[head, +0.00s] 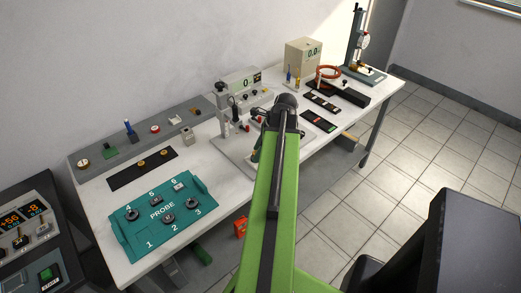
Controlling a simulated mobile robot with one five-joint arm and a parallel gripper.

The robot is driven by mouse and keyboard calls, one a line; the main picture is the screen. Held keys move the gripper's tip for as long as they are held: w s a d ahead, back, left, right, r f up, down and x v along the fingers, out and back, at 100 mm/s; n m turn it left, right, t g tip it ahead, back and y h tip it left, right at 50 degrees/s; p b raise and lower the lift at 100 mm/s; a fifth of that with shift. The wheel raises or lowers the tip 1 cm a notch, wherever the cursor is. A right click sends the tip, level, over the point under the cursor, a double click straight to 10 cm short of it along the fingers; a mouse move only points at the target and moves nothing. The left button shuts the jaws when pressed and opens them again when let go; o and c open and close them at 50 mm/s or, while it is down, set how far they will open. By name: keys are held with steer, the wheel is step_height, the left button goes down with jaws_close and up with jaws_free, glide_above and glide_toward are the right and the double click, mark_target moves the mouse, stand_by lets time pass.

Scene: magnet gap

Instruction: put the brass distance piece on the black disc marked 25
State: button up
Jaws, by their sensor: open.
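Small brass-coloured pieces (141,163) sit on a black strip at the left of the bench. I cannot tell whether one is the brass distance piece. No black disc with a readable 25 shows; it is too small to pick out or hidden. My green arm reaches over the middle of the bench. My gripper (287,104), at the arm's dark far end, is open and above the bench; its fingertips are largely hidden by the arm. I see nothing held in it.
A teal PROBE board (158,228) with numbered places lies at front left. A grey shelf (110,160) runs along the wall. A grey post stand (223,112) is left of my arm. Dark trays (322,103), a red coil (328,72) and a dial-gauge stand (357,45) are at right.

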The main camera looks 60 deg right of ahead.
steer(key=shift+r, duration=0.1)
steer(key=shift+r+p, duration=0.25)
steer(key=shift+p, duration=0.1)
steer(key=p+v, duration=1)
steer(key=v, duration=0.1)
steer(key=shift+s+r+p, duration=0.2)
steer(key=shift+p, duration=0.1)
steer(key=shift+d, duration=0.1)
